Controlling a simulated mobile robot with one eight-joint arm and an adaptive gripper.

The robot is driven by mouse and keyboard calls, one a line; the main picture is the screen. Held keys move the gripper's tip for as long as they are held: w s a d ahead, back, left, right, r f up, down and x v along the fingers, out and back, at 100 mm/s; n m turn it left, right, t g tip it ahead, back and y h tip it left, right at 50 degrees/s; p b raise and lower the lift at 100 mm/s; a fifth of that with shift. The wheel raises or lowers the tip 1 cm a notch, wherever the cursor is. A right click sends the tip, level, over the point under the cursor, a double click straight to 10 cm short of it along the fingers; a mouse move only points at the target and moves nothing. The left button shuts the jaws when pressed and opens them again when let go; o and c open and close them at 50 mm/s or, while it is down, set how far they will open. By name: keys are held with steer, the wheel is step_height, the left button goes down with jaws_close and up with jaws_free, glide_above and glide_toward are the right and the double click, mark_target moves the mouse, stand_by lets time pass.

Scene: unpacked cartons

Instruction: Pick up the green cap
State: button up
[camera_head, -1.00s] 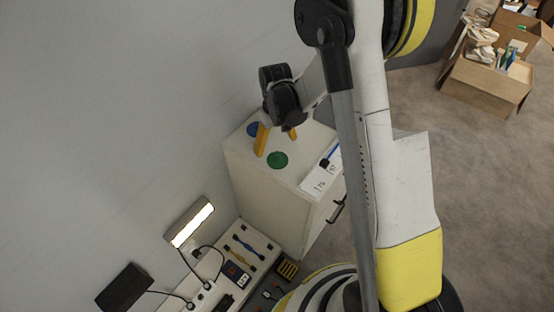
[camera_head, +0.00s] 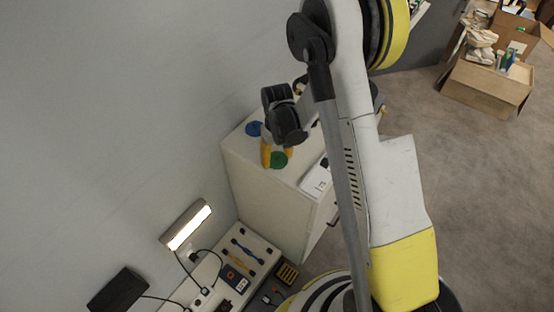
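The green cap (camera_head: 278,161) is a flat round disc on top of the white cabinet (camera_head: 262,205), near its front left part. My gripper (camera_head: 277,158) has yellow fingers that point down at the cap, one on its left and one over its upper right edge. The fingers are apart, and part of the cap is hidden behind them. I cannot tell whether they touch it.
A blue disc (camera_head: 253,128) lies on the cabinet behind my gripper. A white paper (camera_head: 316,178) lies at the right edge of the top, partly hidden by my arm. A wall is close on the left. A lower surface with tools (camera_head: 240,262) and a lit lamp (camera_head: 188,227) are in front.

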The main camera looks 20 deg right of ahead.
mark_target(279, 154)
stand_by(0.3)
steer(key=shift+r+p, duration=0.3)
steer(key=shift+r, duration=0.2)
steer(key=r+p, duration=0.1)
steer(key=r, duration=0.1)
steer(key=r+p, duration=0.1)
steer(key=r, duration=0.1)
steer(key=shift+d, duration=0.4)
steer(key=d+r+p, duration=0.1)
steer(key=d+r, duration=0.1)
steer(key=d, duration=0.1)
steer(key=s+d+r+p, duration=0.1)
steer(key=d+r, duration=0.1)
steer(key=d, duration=0.2)
steer(key=s+d+r+p, duration=0.1)
steer(key=d+r, duration=0.1)
steer(key=d, duration=0.1)
steer(key=shift+d, duration=0.35)
